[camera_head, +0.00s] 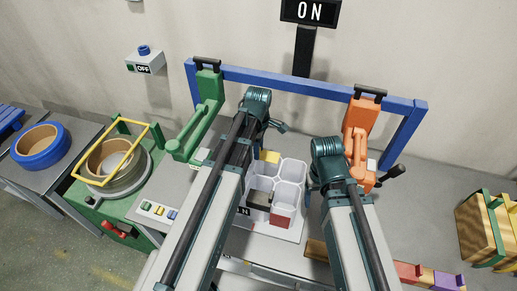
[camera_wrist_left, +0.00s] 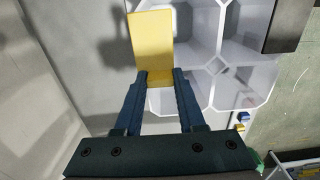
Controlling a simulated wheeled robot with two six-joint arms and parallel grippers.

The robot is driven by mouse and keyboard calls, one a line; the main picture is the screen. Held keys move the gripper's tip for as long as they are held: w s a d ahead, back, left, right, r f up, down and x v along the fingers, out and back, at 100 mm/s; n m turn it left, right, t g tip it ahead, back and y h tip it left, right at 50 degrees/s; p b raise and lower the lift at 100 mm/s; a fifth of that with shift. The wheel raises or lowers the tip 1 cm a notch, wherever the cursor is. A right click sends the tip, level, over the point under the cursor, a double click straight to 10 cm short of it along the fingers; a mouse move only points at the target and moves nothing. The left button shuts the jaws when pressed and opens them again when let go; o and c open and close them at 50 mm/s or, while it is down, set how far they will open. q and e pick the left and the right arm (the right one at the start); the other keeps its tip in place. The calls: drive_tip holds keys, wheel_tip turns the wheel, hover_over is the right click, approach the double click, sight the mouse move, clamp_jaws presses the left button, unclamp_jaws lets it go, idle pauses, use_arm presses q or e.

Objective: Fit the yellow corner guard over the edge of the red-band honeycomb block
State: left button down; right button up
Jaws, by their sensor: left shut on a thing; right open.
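The white honeycomb block (camera_head: 291,170) stands on the bench between my arms, its open cells facing up, with a red band (camera_head: 283,216) on its near side. The yellow corner guard (camera_wrist_left: 152,42) is pinched between the fingertips of my left gripper (camera_wrist_left: 160,82). In the left wrist view it stands at the left side of the white cells (camera_wrist_left: 232,52); I cannot tell whether it touches them. In the head view the guard (camera_head: 270,156) shows at the block's far left corner. My right gripper (camera_head: 325,168) is right of the block, its fingers mostly hidden.
A dark piece (camera_head: 260,200) sits at the block's near left. A green clamp (camera_head: 198,125) and an orange clamp (camera_head: 361,135) stand at either side under a blue frame (camera_head: 300,84). Coloured blocks (camera_head: 430,275) lie at the front right. The right bench has free room.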

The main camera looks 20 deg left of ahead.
use_arm(q)
unclamp_jaws()
idle(0.5)
drive_tip(key=shift+r, duration=0.15)
drive_tip(key=shift+r+p, duration=2.9)
drive_tip(key=shift+p, duration=0.15)
drive_tip(key=shift+f, duration=0.15)
wheel_tip(320, 180, down, 6)
drive_tip(key=b, duration=0.6)
drive_tip(key=shift+r, duration=0.2)
